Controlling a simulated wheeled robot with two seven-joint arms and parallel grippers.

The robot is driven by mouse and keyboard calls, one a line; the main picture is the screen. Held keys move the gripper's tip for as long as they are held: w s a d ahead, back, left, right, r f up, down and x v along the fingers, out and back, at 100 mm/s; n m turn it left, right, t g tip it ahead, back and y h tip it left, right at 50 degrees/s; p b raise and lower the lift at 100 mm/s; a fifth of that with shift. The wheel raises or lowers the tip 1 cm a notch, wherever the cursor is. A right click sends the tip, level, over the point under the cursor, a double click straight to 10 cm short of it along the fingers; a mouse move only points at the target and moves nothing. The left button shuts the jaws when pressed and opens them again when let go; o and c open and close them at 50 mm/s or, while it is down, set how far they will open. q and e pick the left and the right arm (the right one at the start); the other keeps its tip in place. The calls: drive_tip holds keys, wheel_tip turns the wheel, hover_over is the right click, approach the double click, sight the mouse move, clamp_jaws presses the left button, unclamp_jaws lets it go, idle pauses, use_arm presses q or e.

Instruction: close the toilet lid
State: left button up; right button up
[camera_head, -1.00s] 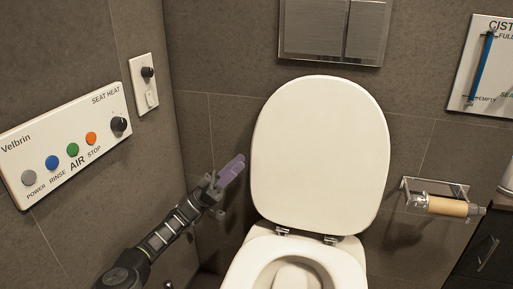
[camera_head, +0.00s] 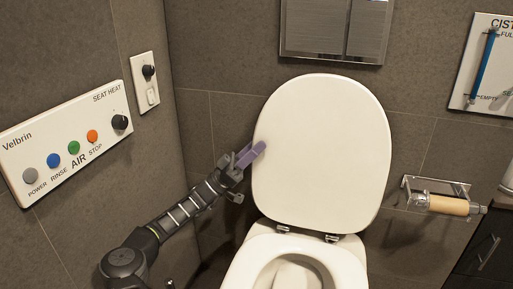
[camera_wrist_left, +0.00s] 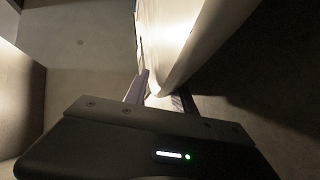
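The white toilet lid (camera_head: 325,150) stands raised, upright against the wall behind the toilet. Its hinges show at its lower edge, above the white seat and bowl (camera_head: 240,275). My left gripper (camera_head: 250,154) is at the lid's left edge, with a purple finger overlapping the front face. In the left wrist view the lid (camera_wrist_left: 180,45) rises edge-on between the two spread fingers of the left gripper (camera_wrist_left: 162,95). One finger is on each side of the edge; firm contact cannot be told. The far finger is mostly hidden in the head view. My right gripper is not in view.
A control panel (camera_head: 70,140) with coloured buttons and a small switch plate (camera_head: 145,83) are on the left wall. A flush plate (camera_head: 333,28) is above the lid. A paper holder (camera_head: 440,197) is at right. The space in front of the lid is clear.

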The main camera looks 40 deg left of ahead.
use_arm(q)
drive_tip(key=shift+c, duration=0.2)
clamp_jaws()
idle(1.1)
